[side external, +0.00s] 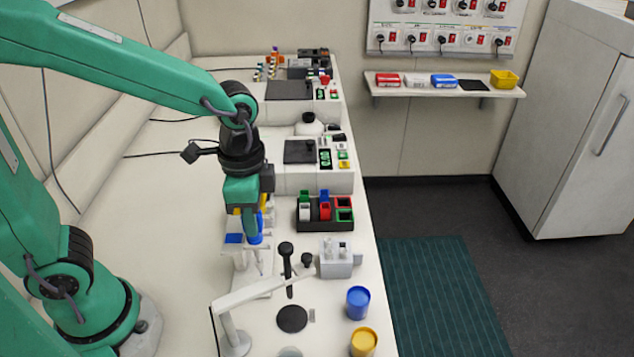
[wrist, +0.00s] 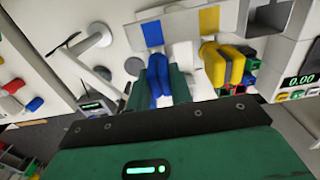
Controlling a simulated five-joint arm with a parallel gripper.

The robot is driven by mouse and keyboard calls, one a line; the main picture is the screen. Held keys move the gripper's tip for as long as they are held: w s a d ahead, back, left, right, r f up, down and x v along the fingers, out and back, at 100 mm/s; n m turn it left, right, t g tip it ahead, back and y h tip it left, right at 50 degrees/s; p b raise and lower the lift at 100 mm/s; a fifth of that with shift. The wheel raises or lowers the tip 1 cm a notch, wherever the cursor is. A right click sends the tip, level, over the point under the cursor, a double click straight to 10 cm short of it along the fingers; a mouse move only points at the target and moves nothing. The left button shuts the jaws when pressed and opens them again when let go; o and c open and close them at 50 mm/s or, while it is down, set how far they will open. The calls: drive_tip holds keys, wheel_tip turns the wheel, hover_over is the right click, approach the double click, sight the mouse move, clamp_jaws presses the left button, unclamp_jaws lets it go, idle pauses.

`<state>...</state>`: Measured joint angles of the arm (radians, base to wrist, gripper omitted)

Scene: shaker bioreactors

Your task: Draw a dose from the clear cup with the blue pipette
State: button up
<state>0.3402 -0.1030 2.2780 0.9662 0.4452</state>
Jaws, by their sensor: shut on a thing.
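My gripper (side external: 246,212) points down over the pipette stand and is shut on the blue pipette (side external: 253,228). In the wrist view the blue pipette (wrist: 158,82) shows between the dark green fingers. The pipette stand (side external: 233,250) is white, with a blue label at the front. I cannot tell whether the pipette still rests in it. The yellow pipette (wrist: 218,66) is beside the blue one, under a yellow label. A pale, see-through round rim, apparently the clear cup (side external: 290,352), is cut off at the bottom edge of the side view.
A white post with an arm (side external: 258,293) stands near a black disc (side external: 292,319). A blue cup (side external: 358,303) and a yellow cup (side external: 364,342) stand near the right bench edge. A grey block (side external: 338,262) and a black rack (side external: 325,226) stand right of the stand.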

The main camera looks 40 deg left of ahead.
drive_tip(key=shift+r, duration=0.45)
idle(0.3)
drive_tip(key=shift+w+d, duration=0.1)
idle(0.3)
drive_tip(key=shift+w+d, duration=1.85)
drive_tip(key=shift+r, duration=0.2)
drive_tip(key=shift+r, duration=1.3)
